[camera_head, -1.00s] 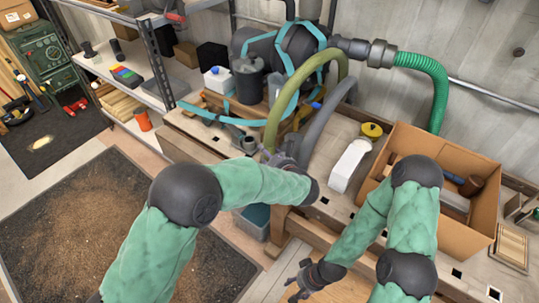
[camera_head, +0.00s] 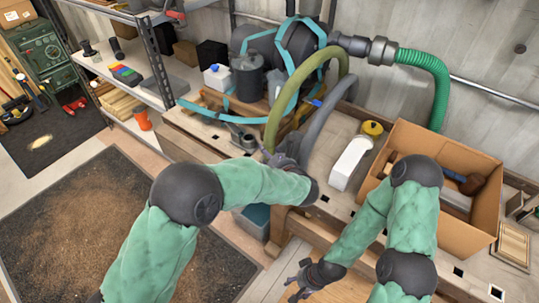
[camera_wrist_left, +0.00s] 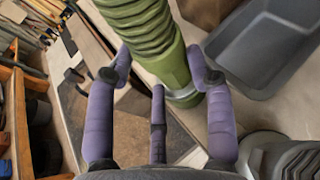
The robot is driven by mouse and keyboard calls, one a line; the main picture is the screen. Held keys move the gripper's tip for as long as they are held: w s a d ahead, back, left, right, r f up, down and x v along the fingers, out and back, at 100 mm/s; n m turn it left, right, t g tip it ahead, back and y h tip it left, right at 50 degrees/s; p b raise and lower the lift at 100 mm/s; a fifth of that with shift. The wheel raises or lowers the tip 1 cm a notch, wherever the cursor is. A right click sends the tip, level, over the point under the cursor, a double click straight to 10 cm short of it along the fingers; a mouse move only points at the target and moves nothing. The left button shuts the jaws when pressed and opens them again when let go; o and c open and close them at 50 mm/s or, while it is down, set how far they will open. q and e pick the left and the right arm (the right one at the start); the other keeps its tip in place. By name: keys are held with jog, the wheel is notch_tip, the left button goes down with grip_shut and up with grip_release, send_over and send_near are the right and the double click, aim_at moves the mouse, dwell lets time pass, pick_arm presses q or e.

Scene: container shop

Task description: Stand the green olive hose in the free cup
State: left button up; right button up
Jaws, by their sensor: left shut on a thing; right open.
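The olive green hose (camera_head: 279,112) arches down from the upper right to my left gripper (camera_head: 278,156) above the bench's front left. My left gripper is shut on it near its lower end. In the left wrist view the ribbed hose (camera_wrist_left: 150,36) passes between the purple fingers (camera_wrist_left: 160,82), with its smooth end cuff (camera_wrist_left: 184,95) beyond them. A small grey cup-like fitting (camera_head: 248,141) stands on the bench just left of the hose end; I cannot tell whether it is the free cup. My right gripper (camera_head: 294,284) is open and empty in front of the bench.
A grey hose (camera_head: 318,125) hangs close to the right of the olive one. A dark canister (camera_head: 247,78) and a white-blue bottle (camera_head: 217,78) stand behind. A green hose (camera_head: 437,90) hangs at the wall.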

pick_arm(q)
jog(key=o, duration=1.4)
jog(key=v, duration=1.2)
jog(key=shift+s, duration=0.1)
